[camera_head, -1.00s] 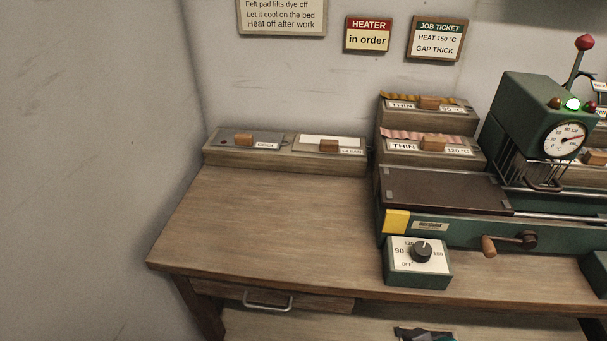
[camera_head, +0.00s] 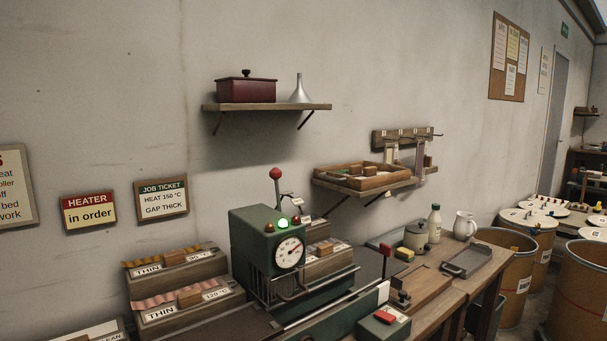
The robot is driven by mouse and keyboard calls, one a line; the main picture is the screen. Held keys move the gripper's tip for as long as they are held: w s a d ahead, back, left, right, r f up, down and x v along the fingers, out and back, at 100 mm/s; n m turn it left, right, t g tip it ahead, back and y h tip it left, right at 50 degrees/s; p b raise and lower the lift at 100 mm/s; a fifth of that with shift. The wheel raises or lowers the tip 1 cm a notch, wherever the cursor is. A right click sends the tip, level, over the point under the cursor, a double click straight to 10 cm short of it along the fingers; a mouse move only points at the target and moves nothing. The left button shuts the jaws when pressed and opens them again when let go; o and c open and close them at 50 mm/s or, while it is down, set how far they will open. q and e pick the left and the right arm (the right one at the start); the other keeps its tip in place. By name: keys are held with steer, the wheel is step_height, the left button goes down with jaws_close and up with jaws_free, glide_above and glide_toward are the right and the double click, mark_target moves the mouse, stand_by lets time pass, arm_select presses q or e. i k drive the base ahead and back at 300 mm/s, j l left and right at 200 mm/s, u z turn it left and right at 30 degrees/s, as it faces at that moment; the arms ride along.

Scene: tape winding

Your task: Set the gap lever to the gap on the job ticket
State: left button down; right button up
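The job ticket (camera_head: 162,198) on the wall reads "HEAT 150 °C" and "GAP THICK". Below and right of it stands the green machine (camera_head: 250,236) with a round dial (camera_head: 289,252) and a lit green lamp (camera_head: 283,222). A lever with a red ball knob (camera_head: 275,173) rises upright behind the machine's head, with small pale labels beside it too small to read. A second lever with a red grip (camera_head: 386,249) stands further right, by the bench. I cannot tell from any marking which is the gap lever. Neither gripper is in view.
A sign (camera_head: 89,212) reads "HEATER in order". Wooden holders (camera_head: 188,305) marked "THIN" stand left of the machine. A wall shelf (camera_head: 267,107) holds a dark red box and a funnel. A tray (camera_head: 466,261), a white jug (camera_head: 465,225) and large drums (camera_head: 510,268) are at right.

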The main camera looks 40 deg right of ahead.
mark_target(275, 173)
steer(key=z, duration=1.1)
